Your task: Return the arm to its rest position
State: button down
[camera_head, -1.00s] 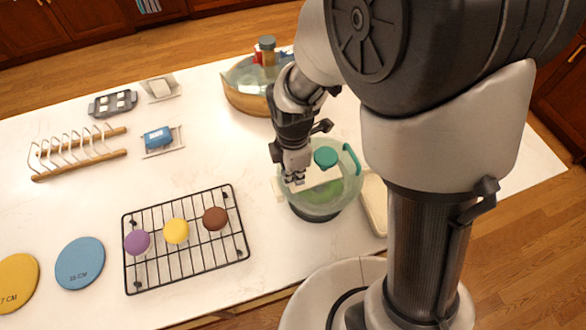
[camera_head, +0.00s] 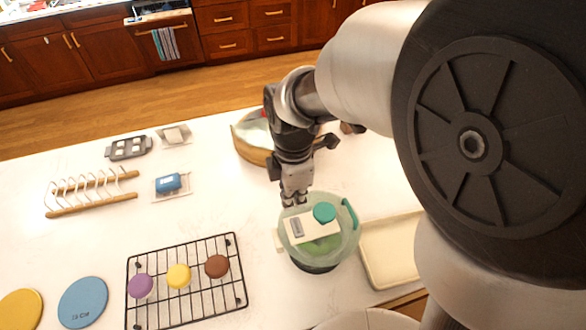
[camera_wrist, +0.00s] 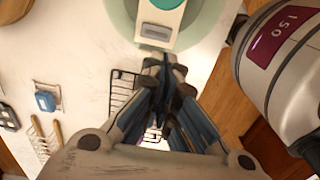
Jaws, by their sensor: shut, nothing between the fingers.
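My gripper (camera_head: 294,200) is shut and empty in the head view. It appears just above the far edge of a clear round bowl (camera_head: 345,245) with a teal round cap and a pale block with a grey panel across its top. I cannot tell whether the gripper touches it. In the wrist view my gripper's fingers (camera_wrist: 163,65) are together, with the pale block (camera_wrist: 160,22) just beyond them. My arm reaches in from the right side of the head view.
A black wire rack (camera_head: 205,298) holds purple, yellow and brown round pieces. A cream tray (camera_head: 388,275) lies right of the bowl. A wooden-based container (camera_head: 250,150) stands behind my gripper. A wooden rack (camera_head: 92,205) and a blue block (camera_head: 168,183) are at left.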

jog(key=shift+a+r, duration=0.1)
dwell(0.5)
jog(key=s+d+f+m+t+b, duration=0.1)
jog(key=s+d+m+t+b, duration=0.3)
jog(key=s+d+m+b, duration=0.9)
jog(key=m, duration=0.8)
jog(key=shift+s+d+f+t+b, duration=0.2)
jog(key=shift+s+f+t+b, duration=0.1)
jog(key=shift+s+f+b, duration=0.1)
jog(key=c, duration=2.3)
grip_release()
